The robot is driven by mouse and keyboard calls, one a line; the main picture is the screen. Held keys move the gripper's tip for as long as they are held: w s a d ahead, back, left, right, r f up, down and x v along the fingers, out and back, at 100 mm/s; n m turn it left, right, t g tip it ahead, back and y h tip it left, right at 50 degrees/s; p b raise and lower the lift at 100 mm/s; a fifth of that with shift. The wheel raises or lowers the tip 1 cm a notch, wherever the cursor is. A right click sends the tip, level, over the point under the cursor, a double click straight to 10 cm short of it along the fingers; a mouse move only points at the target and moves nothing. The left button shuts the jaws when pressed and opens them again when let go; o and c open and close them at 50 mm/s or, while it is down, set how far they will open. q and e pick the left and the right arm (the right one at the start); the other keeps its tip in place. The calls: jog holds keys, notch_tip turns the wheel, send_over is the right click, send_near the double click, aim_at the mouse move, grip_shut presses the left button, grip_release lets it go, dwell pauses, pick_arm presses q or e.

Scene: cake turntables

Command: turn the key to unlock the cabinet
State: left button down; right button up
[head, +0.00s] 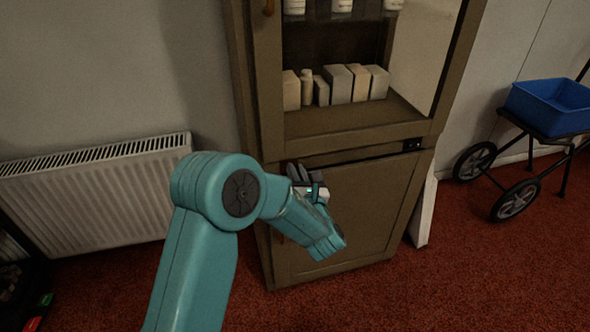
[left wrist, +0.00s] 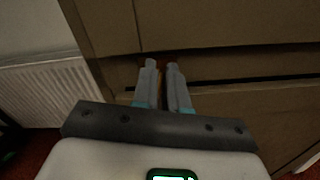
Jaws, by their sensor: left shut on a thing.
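The brown cabinet (head: 350,137) stands in the middle of the head view, with a glazed upper part and a solid lower door (head: 350,215). My left gripper (head: 298,172) is at the left side of the cabinet front, near the top of the lower door. In the left wrist view its two grey fingers (left wrist: 163,68) point at the cabinet front and are shut on a small orange-brown thing, apparently the key (left wrist: 162,74). The fingers hide most of it, and I cannot see the keyhole or how far it is turned. My right gripper is not in view.
Several pale boxes (head: 338,84) stand on the cabinet shelf. A small black fitting (head: 411,145) is at the right. A white radiator (head: 95,195) is on the left wall. A cart with a blue tub (head: 552,105) stands at the right. Red carpet (head: 470,270) is clear in front.

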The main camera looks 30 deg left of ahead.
pick_arm(q)
jog(key=m, duration=0.1)
jog(key=m+p, duration=0.1)
jog(key=shift+w+r+m, duration=0.15)
jog(key=shift+w+m, duration=0.05)
jog(key=shift+m, duration=0.2)
jog(key=m+p, duration=0.1)
jog(key=m, duration=0.2)
jog(key=m+p, duration=0.1)
jog(key=shift+w+d+f+p, duration=0.2)
jog(key=shift+f+p, duration=0.05)
jog(key=shift+p, duration=0.1)
jog(key=m, duration=0.2)
jog(key=m+p, duration=0.1)
jog(key=m, duration=0.1)
jog(key=shift+w+d+f+p, duration=0.1)
jog(key=shift+f+p, duration=0.1)
jog(key=shift+p, duration=0.1)
jog(key=shift+f+m+p, duration=0.15)
jog(key=shift+m+p, duration=0.15)
jog(key=shift+m, duration=0.6)
jog(key=shift+f+m+p, duration=0.15)
jog(key=shift+m+p, duration=0.15)
jog(key=shift+m, duration=0.6)
jog(key=c, duration=1.2)
grip_release()
jog(key=shift+o, duration=0.2)
jog(key=shift+w+f, duration=0.1)
jog(key=shift+f, duration=0.1)
